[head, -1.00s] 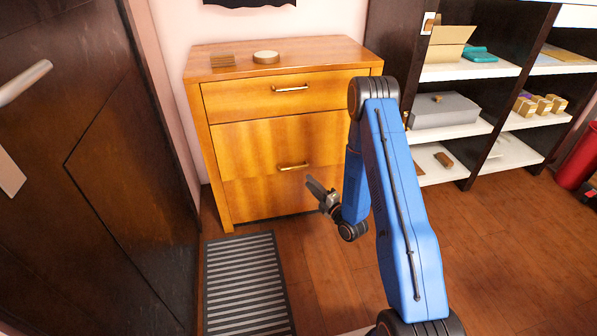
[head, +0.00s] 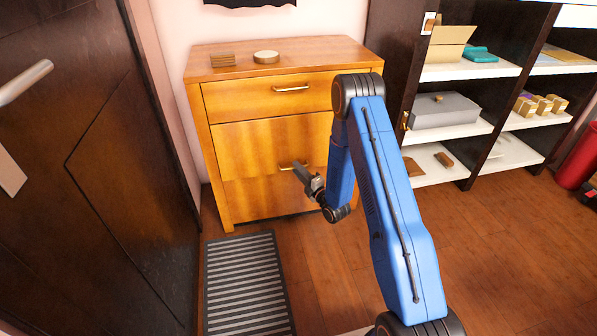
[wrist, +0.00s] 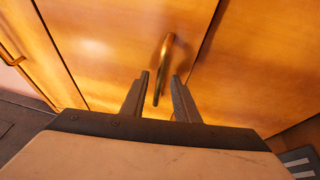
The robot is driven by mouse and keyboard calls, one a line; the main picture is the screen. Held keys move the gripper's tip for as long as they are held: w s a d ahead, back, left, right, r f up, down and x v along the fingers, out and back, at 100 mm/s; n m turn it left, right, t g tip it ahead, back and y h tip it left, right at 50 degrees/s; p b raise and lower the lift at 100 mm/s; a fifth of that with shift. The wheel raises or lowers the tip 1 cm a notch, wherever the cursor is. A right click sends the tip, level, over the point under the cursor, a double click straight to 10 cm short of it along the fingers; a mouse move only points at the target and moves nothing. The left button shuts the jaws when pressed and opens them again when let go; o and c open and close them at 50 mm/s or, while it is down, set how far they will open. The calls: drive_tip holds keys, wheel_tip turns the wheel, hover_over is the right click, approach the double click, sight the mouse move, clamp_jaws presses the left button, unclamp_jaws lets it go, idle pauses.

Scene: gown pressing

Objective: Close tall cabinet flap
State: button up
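The wooden cabinet (head: 201,135) stands against the wall in the head view. Its middle front panel (head: 245,143), which looks like the flap, has a brass handle (head: 286,166) near its lower edge; the panel looks about flush, but a small gap cannot be ruled out. My gripper (head: 303,173) is in front of this handle. In the wrist view, the fingers of my gripper (wrist: 160,78) are apart, with the handle (wrist: 166,50) showing between them. Whether they touch it cannot be told. The flap (wrist: 110,35) fills the upper middle there.
A top drawer (head: 240,100) with its own handle sits above the flap. A dark shelf unit (head: 392,40) with boxes stands at the right, and a dark door (head: 100,130) at the left. A striped mat (head: 245,285) lies on the floor.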

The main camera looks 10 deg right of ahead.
clamp_jaws()
drive_tip(key=shift+w+f, duration=0.2)
drive_tip(key=shift+w, duration=0.5)
drive_tip(key=shift+o, duration=0.4)
unclamp_jaws()
drive_tip(key=v, duration=1.7)
drive_tip(key=shift+s, duration=0.25)
